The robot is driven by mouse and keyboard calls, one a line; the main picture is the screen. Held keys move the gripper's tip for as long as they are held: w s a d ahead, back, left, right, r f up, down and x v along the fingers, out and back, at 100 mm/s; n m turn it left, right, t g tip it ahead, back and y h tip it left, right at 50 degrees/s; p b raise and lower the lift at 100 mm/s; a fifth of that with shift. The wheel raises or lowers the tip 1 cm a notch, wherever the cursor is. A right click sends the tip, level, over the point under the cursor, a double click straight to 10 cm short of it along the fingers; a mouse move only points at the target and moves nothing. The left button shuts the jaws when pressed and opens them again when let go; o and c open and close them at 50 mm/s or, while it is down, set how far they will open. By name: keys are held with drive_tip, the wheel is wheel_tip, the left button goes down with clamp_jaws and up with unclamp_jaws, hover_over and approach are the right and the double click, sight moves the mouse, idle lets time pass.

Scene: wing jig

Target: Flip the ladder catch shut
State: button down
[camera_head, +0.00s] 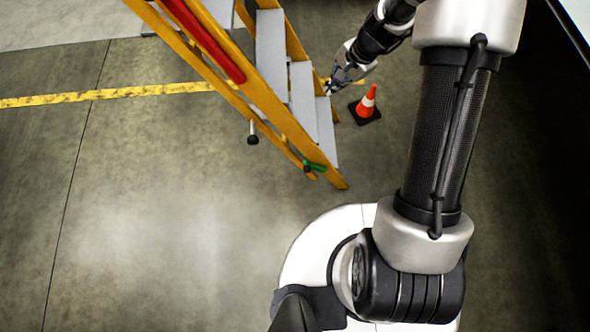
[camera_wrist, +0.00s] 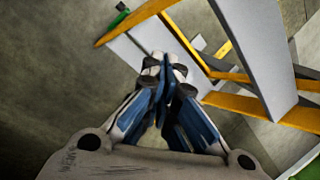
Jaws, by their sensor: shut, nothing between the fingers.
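The yellow ladder (camera_head: 295,135) with grey treads stands at the top middle of the head view, and its treads also show in the wrist view (camera_wrist: 260,50). A small green lever (camera_head: 315,167) sits near the ladder's lower end; a green piece (camera_wrist: 122,8) also shows at the top of the wrist view. I cannot tell for certain which part is the catch, or whether it is open. My gripper (camera_head: 332,90) is shut and empty beside the right side of the ladder. In the wrist view my fingertips (camera_wrist: 166,62) meet in front of a grey tread.
An orange and white cone (camera_head: 367,102) on a black base stands right of the ladder, close to my gripper. A red rail (camera_head: 207,42) runs along the ladder's upper left. A black-knobbed post (camera_head: 252,135) stands left. The floor at lower left is clear.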

drive_tip(key=s+a+r+n, duration=0.1)
drive_tip(key=s+r+n, duration=0.1)
drive_tip(key=s+r, duration=0.35)
drive_tip(key=s+r+n+t+h, duration=0.1)
drive_tip(key=s+r+n, duration=0.1)
drive_tip(key=r, duration=0.7)
drive_tip(key=s+a+r+n, duration=0.1)
drive_tip(key=s+r+n, duration=0.1)
drive_tip(key=s+r, duration=0.35)
drive_tip(key=s+d+r+n+t+h, duration=0.1)
drive_tip(key=s+r+n, duration=0.1)
drive_tip(key=s, duration=0.5)
drive_tip(key=s+d+r+n+t+h, duration=0.1)
drive_tip(key=s+r+n, duration=0.2)
drive_tip(key=s+r, duration=0.2)
drive_tip(key=s, duration=0.3)
drive_tip(key=shift+s+d, duration=0.2)
drive_tip(key=shift+d, duration=0.05)
drive_tip(key=shift+d+r, duration=0.1)
drive_tip(key=shift+d, duration=0.05)
